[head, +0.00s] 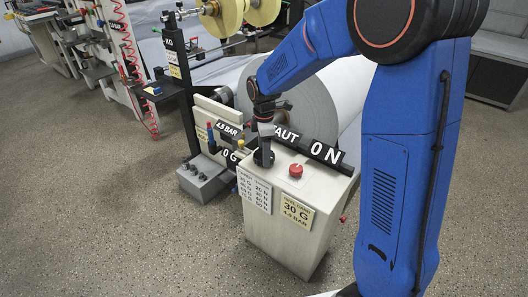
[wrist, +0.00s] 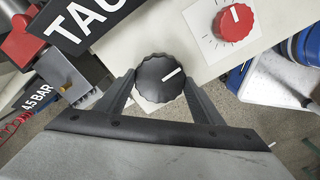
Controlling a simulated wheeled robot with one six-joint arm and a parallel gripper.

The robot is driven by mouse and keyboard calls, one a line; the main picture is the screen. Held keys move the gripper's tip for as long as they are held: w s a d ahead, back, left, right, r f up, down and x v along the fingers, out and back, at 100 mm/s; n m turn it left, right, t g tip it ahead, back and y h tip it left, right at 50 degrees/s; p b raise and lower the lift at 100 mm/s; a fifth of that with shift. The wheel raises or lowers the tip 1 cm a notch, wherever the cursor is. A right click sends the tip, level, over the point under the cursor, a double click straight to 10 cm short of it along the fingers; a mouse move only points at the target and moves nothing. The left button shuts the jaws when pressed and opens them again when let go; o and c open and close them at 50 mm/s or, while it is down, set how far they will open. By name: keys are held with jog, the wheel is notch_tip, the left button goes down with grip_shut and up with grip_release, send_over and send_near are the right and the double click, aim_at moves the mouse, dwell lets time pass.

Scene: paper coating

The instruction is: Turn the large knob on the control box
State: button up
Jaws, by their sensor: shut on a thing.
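The large black knob (wrist: 160,77) has a ribbed edge and a white pointer line aimed to the upper right in the wrist view. It sits on a white square plate on top of the control box (head: 285,222). My gripper (wrist: 158,85) is shut on the knob, with one finger against each side. In the head view my gripper (head: 264,158) points down at the box top and hides most of the knob. A smaller red knob (wrist: 233,22) with a dial scale stands beside it; it also shows in the head view (head: 296,171).
A dark display bar reading "TAUT 0 N" (head: 325,153) runs along the box's back edge. A large white paper roll (head: 300,100) lies behind. Label sheets (head: 254,190) hang on the box front. The speckled floor (head: 130,240) at the left is clear.

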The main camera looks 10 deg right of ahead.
jog(key=shift+m, duration=0.7)
jog(key=o, duration=1)
jog(key=shift+o, duration=0.2)
notch_tip(320, 180, up, 18)
jog(key=shift+f, duration=0.25)
jog(key=shift+s+d, duration=0.1)
